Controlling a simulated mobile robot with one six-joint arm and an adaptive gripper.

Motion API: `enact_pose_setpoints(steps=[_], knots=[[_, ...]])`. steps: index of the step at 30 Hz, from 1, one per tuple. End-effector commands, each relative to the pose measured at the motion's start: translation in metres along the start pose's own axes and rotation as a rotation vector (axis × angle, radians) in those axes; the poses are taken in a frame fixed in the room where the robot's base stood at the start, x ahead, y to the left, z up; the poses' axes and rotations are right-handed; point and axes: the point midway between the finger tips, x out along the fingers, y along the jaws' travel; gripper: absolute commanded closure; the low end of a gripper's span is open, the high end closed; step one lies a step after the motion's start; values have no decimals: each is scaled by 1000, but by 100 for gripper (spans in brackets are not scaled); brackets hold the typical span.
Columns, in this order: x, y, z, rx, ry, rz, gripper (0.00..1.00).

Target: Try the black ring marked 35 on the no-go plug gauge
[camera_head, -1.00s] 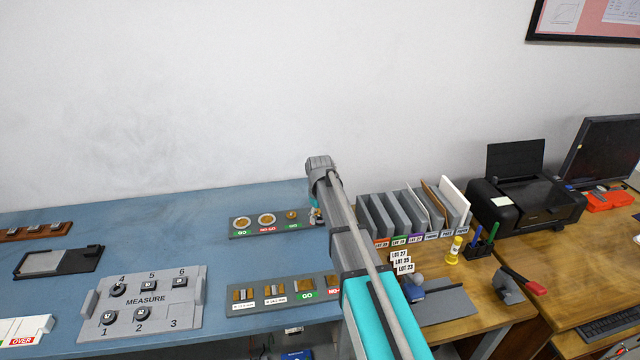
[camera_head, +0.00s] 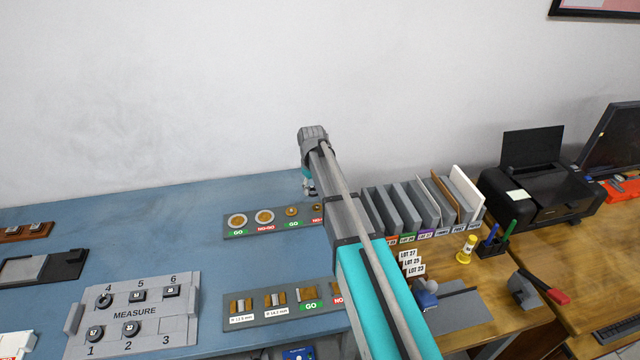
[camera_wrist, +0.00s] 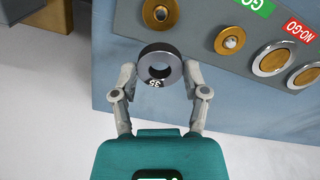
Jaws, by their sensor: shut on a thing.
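The black ring marked 35 (camera_wrist: 160,49) is in my gripper in the wrist view, its bore facing the camera and its number upside down. My gripper (camera_wrist: 160,72) is shut on it, one finger on each side. The no-go plug gauge (camera_wrist: 160,12) is a brass disc with a small pin, at the top of the wrist view. The ring appears just short of it in the picture, over the panel's edge; its height cannot be told.
The grey gauge panel (camera_head: 230,220) also carries the go plug gauge (camera_wrist: 231,40) and two larger ring-shaped gauges. The MEASURE tray (camera_head: 185,310) with several black rings stands front left. Upright lot dividers (camera_head: 377,213) are right of my arm. The blue bench behind the panel is clear.

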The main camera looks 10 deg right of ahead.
Motion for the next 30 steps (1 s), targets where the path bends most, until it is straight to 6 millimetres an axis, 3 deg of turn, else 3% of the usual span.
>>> enact_pose_setpoints(steps=[16, 30], knots=[[-2, 8, 6, 14, 0, 0, 90], [-21, 3, 34, 19, 0, 0, 90]])
